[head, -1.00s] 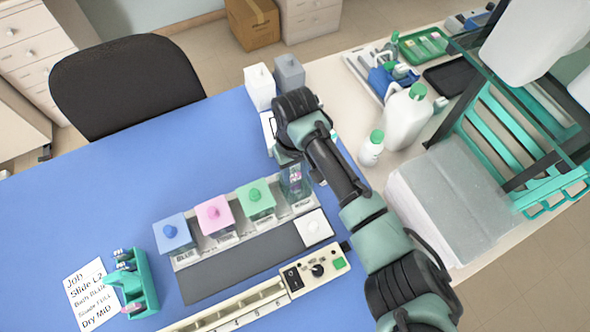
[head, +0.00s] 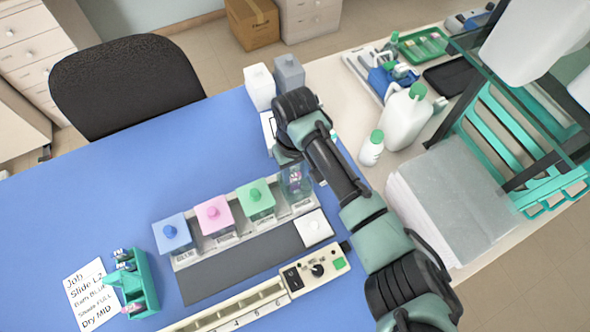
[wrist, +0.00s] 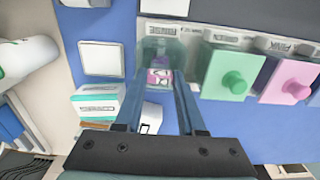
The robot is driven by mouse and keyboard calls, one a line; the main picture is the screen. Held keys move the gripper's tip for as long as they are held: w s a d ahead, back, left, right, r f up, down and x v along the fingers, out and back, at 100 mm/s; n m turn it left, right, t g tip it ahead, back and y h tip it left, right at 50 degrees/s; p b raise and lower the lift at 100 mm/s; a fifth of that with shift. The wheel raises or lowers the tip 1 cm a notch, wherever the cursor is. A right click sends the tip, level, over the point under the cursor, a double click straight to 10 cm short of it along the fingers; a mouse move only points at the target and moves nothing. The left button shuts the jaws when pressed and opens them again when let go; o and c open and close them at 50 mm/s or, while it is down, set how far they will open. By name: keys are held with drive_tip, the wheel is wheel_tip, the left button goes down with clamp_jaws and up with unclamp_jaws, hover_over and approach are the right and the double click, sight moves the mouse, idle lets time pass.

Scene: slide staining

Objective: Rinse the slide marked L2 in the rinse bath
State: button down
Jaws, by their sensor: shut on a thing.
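My gripper (wrist: 161,82) points down over the open clear glass bath (wrist: 153,48) at the end of the row, and is shut on a slide (wrist: 159,76) with a pink and purple patch. The slide's lower part seems to be inside the bath; how deep it sits is hard to tell. Its mark cannot be read. In the head view the clear bath (head: 297,183) stands at the right end of the row, under my gripper, whose fingertips are hidden by my arm there. A white lid (head: 314,228) lies in front of this bath.
Blue (head: 172,233), pink (head: 215,214) and green (head: 256,200) lidded baths stand left of it. A teal rack (head: 140,283) and job card (head: 91,293) are at left. A slotted strip with a control box (head: 316,271) lies in front. White bottles (head: 403,122) stand at right.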

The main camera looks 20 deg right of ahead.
idle(0.3)
wheel_tip(320, 180, up, 10)
drive_tip(key=p, duration=1)
drive_tip(key=shift+f, duration=0.2)
drive_tip(key=shift+s, duration=0.1)
